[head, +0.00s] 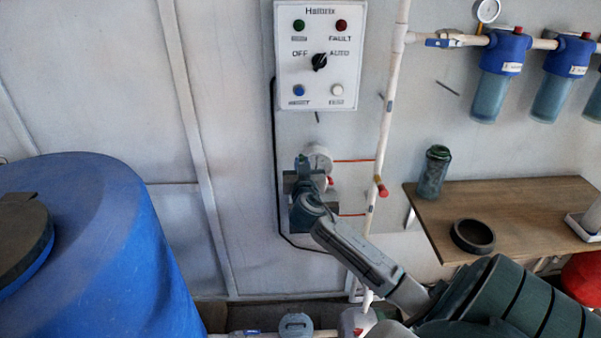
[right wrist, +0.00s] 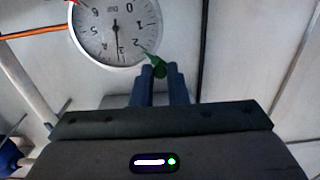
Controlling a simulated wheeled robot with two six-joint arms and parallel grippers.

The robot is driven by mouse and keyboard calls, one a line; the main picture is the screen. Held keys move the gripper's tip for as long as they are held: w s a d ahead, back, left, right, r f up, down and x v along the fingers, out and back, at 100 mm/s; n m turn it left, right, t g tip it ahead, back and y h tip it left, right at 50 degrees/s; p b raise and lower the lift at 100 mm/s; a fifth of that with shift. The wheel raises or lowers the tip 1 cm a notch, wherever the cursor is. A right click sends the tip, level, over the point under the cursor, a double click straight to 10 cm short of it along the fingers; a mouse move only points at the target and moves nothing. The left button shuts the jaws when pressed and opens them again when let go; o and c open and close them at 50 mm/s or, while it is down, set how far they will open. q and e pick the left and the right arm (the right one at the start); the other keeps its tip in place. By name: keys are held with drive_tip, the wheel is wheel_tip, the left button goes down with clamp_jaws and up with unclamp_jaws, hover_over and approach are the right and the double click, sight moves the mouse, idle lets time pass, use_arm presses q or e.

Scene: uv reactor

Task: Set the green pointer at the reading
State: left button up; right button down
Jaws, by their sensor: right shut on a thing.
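The round white gauge (head: 318,155) is on the wall below the control panel, partly hidden by my right gripper (head: 305,180). In the right wrist view the gauge face (right wrist: 105,35) is rotated, with its numbers tilted. Its dark needle (right wrist: 116,34) points down, near the 3. The green pointer (right wrist: 151,57) reaches onto the lower right rim, near the 2. My right gripper (right wrist: 160,75) is shut on the green pointer's outer end, between its two blue fingertips. My left gripper is in neither view.
A control panel (head: 318,60) is above the gauge. A white pipe (head: 388,110) with a red-handled valve (head: 382,188) runs right of it. A wooden shelf (head: 540,205) holds a green bottle (head: 433,172) and a black ring (head: 473,236). A blue tank (head: 110,250) stands at left.

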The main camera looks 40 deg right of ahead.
drive_tip(key=c, duration=1.4)
unclamp_jaws()
drive_tip(key=shift+c, duration=0.2)
drive_tip(key=shift+s+a+f, duration=0.1)
drive_tip(key=shift+s+a, duration=0.2)
drive_tip(key=b+v, duration=0.3)
drive_tip(key=v, duration=0.7)
